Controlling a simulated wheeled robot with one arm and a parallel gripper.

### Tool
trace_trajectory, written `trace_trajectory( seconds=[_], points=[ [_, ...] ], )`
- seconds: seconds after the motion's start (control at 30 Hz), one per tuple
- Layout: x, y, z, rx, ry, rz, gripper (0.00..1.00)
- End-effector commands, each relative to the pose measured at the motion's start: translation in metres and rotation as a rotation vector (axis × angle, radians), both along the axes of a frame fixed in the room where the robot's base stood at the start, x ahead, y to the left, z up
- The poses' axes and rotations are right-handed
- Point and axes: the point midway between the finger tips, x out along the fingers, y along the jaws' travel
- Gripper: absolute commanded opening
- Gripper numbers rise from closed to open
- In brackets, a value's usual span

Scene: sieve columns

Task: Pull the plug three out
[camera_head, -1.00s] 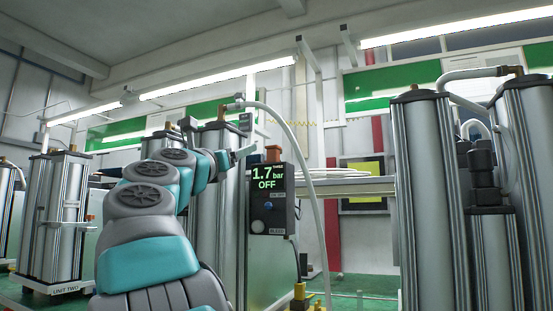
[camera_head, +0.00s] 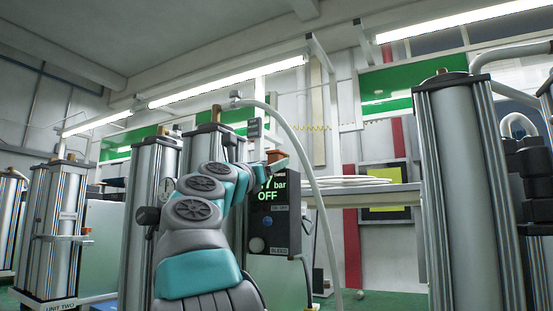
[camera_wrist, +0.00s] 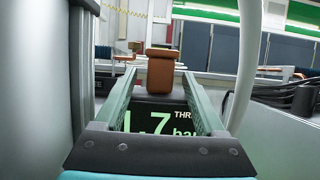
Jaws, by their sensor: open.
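The control box (camera_head: 274,215) of unit three has a lit display with "bar" and "OFF" in the head view, partly covered by my gripper. Its display (camera_wrist: 158,120) reads 1.7 in the wrist view. A brown-orange plug (camera_wrist: 161,72) stands upright on top of the box; it also shows in the head view (camera_head: 275,155). My gripper (camera_wrist: 158,78) is open, with one finger on each side of the plug in the wrist picture and gaps on both sides. I cannot tell whether the tips reach past it. In the head view my gripper (camera_head: 278,165) is at the box top.
A pale hose (camera_head: 300,150) arches down just right of the box. Silver columns stand left (camera_head: 150,200) and right (camera_head: 465,190). A shelf (camera_head: 370,192) with a white coil is behind. Another unit, labelled UNIT TWO (camera_head: 50,230), is at far left.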

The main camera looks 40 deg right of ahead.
Motion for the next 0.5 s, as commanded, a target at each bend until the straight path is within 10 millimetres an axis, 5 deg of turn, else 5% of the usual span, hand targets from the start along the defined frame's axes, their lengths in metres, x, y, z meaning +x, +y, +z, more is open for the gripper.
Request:
trace_trajectory(
  seconds=[0.2, 0.5],
  points=[
    [0.008, -0.023, 0.012, 0.000, 0.000, -0.003, 0.72],
    [0.011, -0.028, 0.013, -0.001, 0.000, 0.000, 0.72]
  ],
)
